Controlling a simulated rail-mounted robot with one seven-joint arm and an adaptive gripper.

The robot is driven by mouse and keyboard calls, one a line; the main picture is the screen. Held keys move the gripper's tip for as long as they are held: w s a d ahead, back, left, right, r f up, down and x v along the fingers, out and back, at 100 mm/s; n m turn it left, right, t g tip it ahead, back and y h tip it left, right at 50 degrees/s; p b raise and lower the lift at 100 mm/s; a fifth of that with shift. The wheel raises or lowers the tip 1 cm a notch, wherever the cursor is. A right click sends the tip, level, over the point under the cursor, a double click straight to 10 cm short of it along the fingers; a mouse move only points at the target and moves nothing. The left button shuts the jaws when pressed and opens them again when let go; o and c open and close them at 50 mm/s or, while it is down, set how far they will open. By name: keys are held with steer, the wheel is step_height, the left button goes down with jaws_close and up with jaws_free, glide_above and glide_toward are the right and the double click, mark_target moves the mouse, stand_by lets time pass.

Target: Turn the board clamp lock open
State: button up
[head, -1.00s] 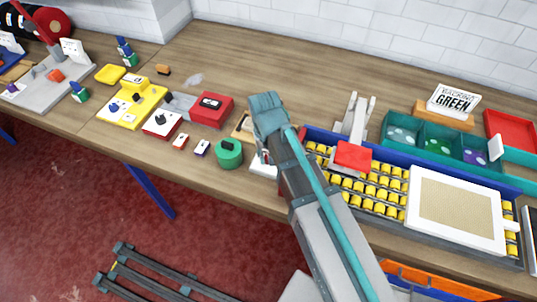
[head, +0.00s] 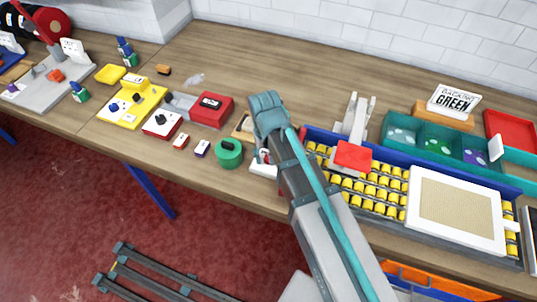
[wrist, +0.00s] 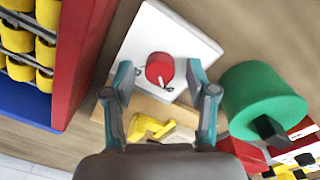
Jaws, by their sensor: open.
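A round red knob (wrist: 160,68) with a small dark and light mark near its lower edge sits on a white plate (wrist: 165,32) in the wrist view. It looks like the clamp lock, though no label shows. My gripper (wrist: 157,76) is open, with one teal fingertip on each side of the knob. I cannot tell whether the fingers touch it. In the head view my arm hides most of the plate (head: 262,171) and the gripper.
A wooden block with a yellow piece (wrist: 148,126) lies below the plate. A rack of yellow rollers (head: 385,198) stands right of my arm in the head view.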

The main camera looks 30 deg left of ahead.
mark_target(267, 158)
step_height(267, 158, up, 12)
steer(key=shift+s+a+f, duration=0.15)
steer(key=shift+s+a, duration=0.05)
steer(key=shift+f, duration=0.1)
stand_by(0.5)
steer(key=f, duration=1.1)
steer(key=shift+w+d+f, duration=0.2)
steer(key=shift+f, duration=0.2)
steer(key=shift+r, duration=0.1)
